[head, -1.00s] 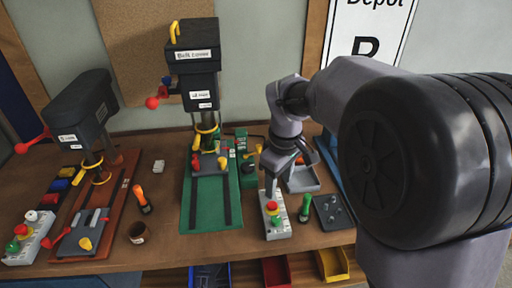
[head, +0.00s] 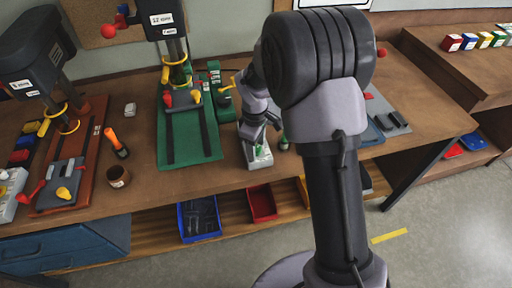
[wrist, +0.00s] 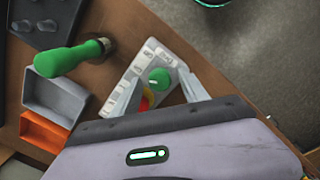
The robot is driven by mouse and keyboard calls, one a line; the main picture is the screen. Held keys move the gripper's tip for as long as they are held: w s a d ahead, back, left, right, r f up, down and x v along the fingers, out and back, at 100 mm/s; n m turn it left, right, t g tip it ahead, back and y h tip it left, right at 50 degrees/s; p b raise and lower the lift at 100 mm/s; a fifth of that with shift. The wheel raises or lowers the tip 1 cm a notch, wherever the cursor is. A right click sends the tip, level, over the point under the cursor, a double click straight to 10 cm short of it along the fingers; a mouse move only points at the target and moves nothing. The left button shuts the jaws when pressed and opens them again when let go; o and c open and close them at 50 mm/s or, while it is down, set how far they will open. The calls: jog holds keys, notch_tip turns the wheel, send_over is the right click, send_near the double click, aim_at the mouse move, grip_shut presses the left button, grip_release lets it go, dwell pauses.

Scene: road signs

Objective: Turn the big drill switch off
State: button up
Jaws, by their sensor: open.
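A drill press with a green base (head: 187,150) stands left of my arm, its head partly cut off at the top. A smaller dark drill press (head: 38,55) on a brown base is further left. A pale control box (wrist: 136,76) with a green button (wrist: 159,78) lies below my gripper (wrist: 160,70); it also shows in the head view (head: 262,157). My gripper is open, its fingers on either side of the box's button row. A red and yellow part shows beside the left finger, mostly hidden. I cannot tell if the fingers touch the box.
A green-handled tool (wrist: 72,57) stands beside the control box. A green unit with a yellow lever (head: 224,100) is right of the big drill. A brown cup (head: 118,176) and orange-handled tool (head: 116,143) stand left. Bins sit below the tabletop.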

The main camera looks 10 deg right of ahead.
grip_shut()
jog(key=shift+m, duration=0.3)
jog(key=m, duration=0.5)
jog(key=shift+m, duration=0.3)
jog(key=m, duration=0.5)
jog(key=shift+w+m, duration=0.1)
jog(key=shift+m, duration=0.2)
dwell(0.4)
grip_release()
